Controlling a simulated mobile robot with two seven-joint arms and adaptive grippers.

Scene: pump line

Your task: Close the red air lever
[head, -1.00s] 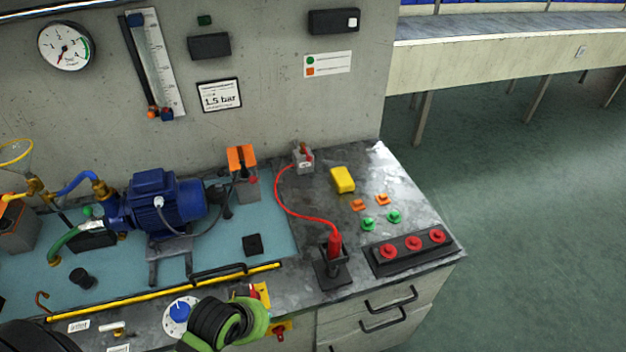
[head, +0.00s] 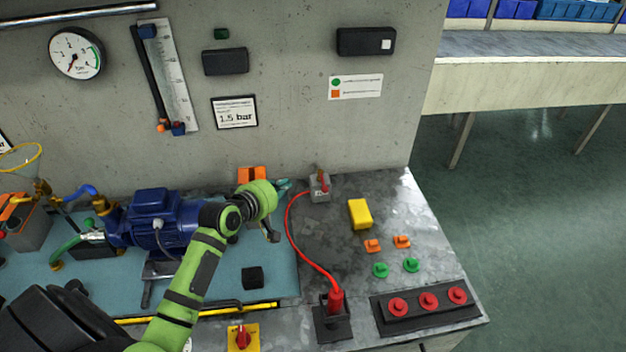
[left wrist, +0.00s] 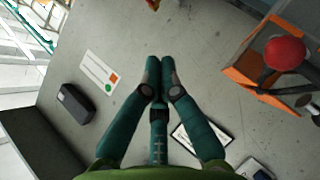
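The red air lever (head: 323,184) stands on a small grey valve block (head: 319,194) at the back of the bench, against the wall, with a red hose joined to it. My left gripper (head: 284,185) is just left of the lever, apart from it, its teal fingers pointing towards it. In the left wrist view its fingertips (left wrist: 159,64) are together with nothing between them. A small red and yellow bit at the top edge there is too cut off to identify. My right gripper is not in view.
An orange box (head: 252,174) is partly hidden behind my left wrist; a red ball knob (left wrist: 285,52) shows by orange parts in the wrist view. A blue pump motor (head: 155,215) is at left. A yellow block (head: 360,214) lies right of the lever. The red hose (head: 291,238) curves in front.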

